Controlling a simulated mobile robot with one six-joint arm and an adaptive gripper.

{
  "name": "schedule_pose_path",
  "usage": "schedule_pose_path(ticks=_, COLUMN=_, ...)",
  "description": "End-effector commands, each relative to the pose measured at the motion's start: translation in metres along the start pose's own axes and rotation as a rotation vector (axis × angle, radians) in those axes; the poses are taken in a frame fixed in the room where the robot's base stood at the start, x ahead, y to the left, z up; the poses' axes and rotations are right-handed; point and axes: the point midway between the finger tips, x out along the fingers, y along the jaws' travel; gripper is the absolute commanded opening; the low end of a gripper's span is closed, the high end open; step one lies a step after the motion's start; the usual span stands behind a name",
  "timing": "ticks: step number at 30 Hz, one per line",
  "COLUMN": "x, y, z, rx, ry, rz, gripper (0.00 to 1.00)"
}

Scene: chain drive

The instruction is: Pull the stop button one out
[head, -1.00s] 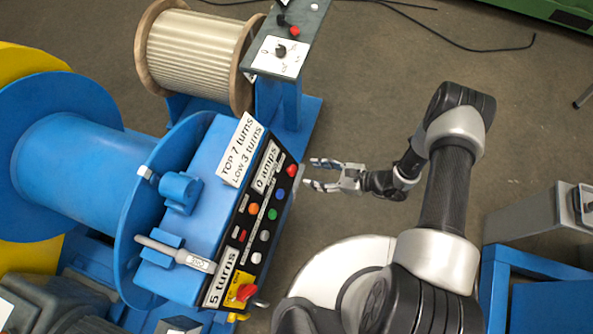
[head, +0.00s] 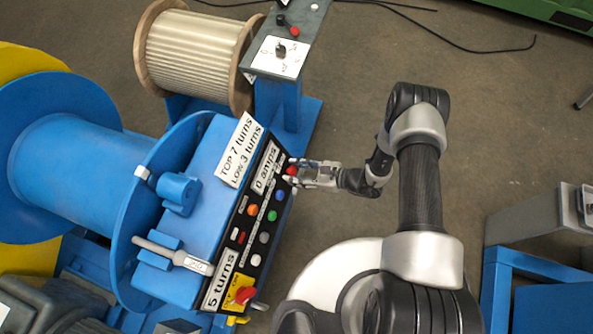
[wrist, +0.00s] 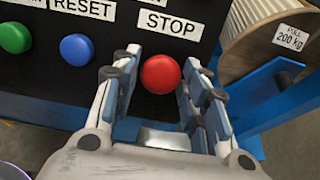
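The red stop button (wrist: 160,74) sits on the black panel under a white STOP label (wrist: 168,24) in the wrist view. In the head view the same red button (head: 292,170) is at the upper right end of the control panel. My gripper (wrist: 158,85) is open, with one finger on each side of the button. A gap shows between each finger and the button in the wrist view. In the head view my gripper (head: 289,174) reaches the panel from the right, its fingertips around the button.
A blue button (wrist: 78,49) with a RESET label and a green button (wrist: 14,37) lie to the left of the stop button. A wooden cable reel (wrist: 262,40) stands to the right. Another red knob on yellow (head: 245,293) is at the panel's lower end.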

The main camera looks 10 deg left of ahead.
Motion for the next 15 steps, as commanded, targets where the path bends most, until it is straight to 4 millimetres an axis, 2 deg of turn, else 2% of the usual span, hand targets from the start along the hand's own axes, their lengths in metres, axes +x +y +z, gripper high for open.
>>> schedule_pose_path(ticks=2, x=-0.0001, y=-0.0001, z=0.0000, rx=0.000, ry=0.000, rz=0.000, gripper=0.33)
schedule_pose_path(ticks=15, x=-0.0002, y=0.0001, z=0.0000, rx=0.000, ry=0.000, rz=0.000, gripper=0.03)
